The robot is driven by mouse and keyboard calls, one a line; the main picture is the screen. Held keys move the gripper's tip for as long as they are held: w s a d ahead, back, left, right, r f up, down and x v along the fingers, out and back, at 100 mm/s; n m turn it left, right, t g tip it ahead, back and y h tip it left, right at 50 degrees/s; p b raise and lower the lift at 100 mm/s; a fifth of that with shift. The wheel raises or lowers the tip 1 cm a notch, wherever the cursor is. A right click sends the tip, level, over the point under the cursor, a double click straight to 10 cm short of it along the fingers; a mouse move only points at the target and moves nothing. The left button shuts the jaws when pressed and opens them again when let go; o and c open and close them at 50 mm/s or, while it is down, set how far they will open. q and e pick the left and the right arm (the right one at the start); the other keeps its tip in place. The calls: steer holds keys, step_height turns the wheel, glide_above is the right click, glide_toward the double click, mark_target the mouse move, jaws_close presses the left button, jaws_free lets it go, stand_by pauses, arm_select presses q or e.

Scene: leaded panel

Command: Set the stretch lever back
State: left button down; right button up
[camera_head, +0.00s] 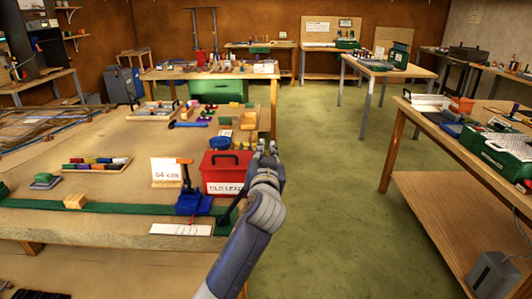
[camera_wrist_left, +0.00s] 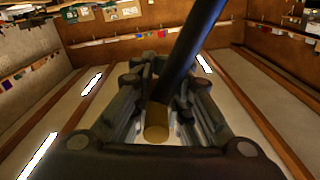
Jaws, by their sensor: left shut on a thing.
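The stretch lever, a dark rod (camera_head: 231,208), rises at a tilt from the right end of a long green strip (camera_head: 120,209) near the front of the left table. Its upper part runs behind my left gripper (camera_head: 268,150), which is at the table's right edge. In the left wrist view my left gripper (camera_wrist_left: 160,105) is shut on the dark rod (camera_wrist_left: 192,45), whose end looks brass-coloured. A blue clamp-like block (camera_head: 193,203) with a dark post and orange top stands on the strip. My right gripper is not in view.
A red box (camera_head: 226,173) reading "OLD LEAD" stands close to the left of my gripper. A card (camera_head: 166,171) reads "64 cm". A wooden block (camera_head: 75,201) sits on the strip. The green floor (camera_head: 335,200) to the right is free, up to another table (camera_head: 420,125).

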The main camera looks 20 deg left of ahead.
arm_select(q)
steer(key=shift+a, duration=0.2)
steer(key=s+a+r+n+p, duration=0.1)
steer(key=a+n, duration=0.3)
steer(key=a, duration=0.5)
steer(key=s+a+r+n+p, duration=0.1)
steer(key=s+a+n+p, duration=0.2)
steer(key=a, duration=0.7)
steer(key=shift+s+r+n+p, duration=0.15)
steer(key=shift+s+n+p, duration=0.15)
steer(key=shift+s+n, duration=0.7)
steer(key=shift+w+a, duration=0.1)
steer(key=shift+w, duration=0.1)
steer(key=c, duration=1.7)
jaws_free()
steer(key=shift+o, duration=0.5)
steer(key=shift+s+r, duration=0.1)
